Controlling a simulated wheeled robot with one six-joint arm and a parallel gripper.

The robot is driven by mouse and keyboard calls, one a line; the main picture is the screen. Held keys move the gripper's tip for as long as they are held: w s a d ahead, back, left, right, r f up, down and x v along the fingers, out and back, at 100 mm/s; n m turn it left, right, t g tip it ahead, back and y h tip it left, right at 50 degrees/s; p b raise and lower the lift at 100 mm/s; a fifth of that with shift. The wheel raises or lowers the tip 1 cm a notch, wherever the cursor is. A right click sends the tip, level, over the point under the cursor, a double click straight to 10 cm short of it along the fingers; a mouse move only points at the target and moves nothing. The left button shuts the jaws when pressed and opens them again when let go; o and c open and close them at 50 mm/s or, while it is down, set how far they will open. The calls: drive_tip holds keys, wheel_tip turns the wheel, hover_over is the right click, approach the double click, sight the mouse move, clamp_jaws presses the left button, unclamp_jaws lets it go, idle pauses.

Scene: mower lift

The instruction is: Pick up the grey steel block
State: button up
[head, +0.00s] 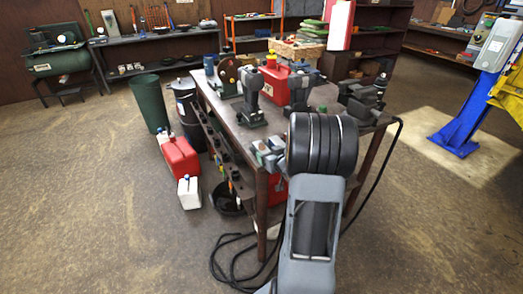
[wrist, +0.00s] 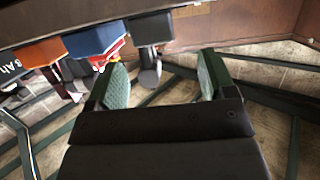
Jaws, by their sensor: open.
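My gripper (wrist: 160,65) is open in the wrist view, with a green textured pad on each of its two fingers and nothing between them. In the head view my dark wrist is over the near end of the workbench (head: 225,128); small grey-green parts beside it may be my fingers, but I cannot tell. I cannot pick out the grey steel block with certainty. A dark grey blocky piece (wrist: 150,28) is beyond the fingers in the wrist view, apart from them, beside a blue piece (wrist: 95,37) and an orange piece (wrist: 38,53).
Bench tools and a red can (head: 273,86) crowd the bench top. A red canister (head: 180,158), a white jug (head: 189,192) and a green bin (head: 149,104) stand on the floor at its left. A black cable (head: 228,262) lies by the bench. The left floor is open.

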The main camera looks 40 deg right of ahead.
sight(262, 148)
drive_tip(key=shift+d+p+x, duration=0.2)
drive_tip(key=shift+p+x, duration=0.4)
drive_tip(key=shift+x, duration=2.65)
drive_tip(key=shift+r, duration=0.1)
drive_tip(key=shift+c, duration=0.3)
drive_tip(key=c, duration=1.2)
